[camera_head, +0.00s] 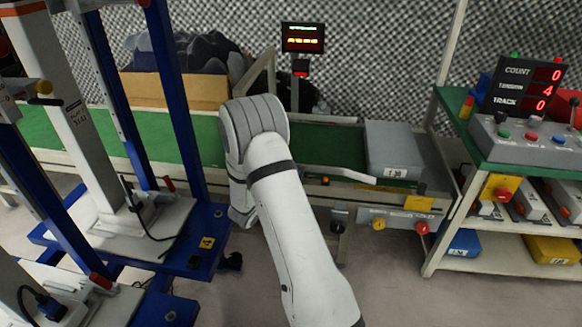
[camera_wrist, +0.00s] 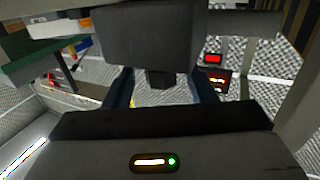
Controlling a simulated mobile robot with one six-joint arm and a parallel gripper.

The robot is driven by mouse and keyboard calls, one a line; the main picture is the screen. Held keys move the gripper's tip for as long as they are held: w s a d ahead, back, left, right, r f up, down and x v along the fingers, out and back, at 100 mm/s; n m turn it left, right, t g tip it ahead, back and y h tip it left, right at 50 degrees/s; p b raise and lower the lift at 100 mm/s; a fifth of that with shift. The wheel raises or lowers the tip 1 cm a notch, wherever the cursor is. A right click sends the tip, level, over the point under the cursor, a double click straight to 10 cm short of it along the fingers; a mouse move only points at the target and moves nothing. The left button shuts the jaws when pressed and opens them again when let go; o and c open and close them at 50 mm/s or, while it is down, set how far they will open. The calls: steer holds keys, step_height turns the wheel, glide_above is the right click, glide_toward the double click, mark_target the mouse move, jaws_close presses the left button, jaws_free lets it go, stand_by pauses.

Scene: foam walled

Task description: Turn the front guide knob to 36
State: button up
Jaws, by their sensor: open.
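In the wrist view my gripper (camera_wrist: 161,88) has two dark fingers standing apart with nothing held between them. A dark grey block (camera_wrist: 146,40) with a short black stub (camera_wrist: 159,79) shows between and beyond the fingers. I cannot tell whether this stub is the front guide knob, or whether the fingers touch it. In the head view my arm hides the gripper. No setting of 36 is readable.
The green conveyor (camera_head: 328,148) carries a grey box (camera_head: 392,146) beside a pale guide rail (camera_head: 338,173). Blue-framed equipment (camera_head: 181,110) stands left. A green-topped shelf (camera_head: 517,145) with a counter display (camera_head: 525,87) stands right.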

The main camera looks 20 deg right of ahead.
steer(key=shift+p+v, duration=0.65)
steer(key=shift+v, duration=2.1)
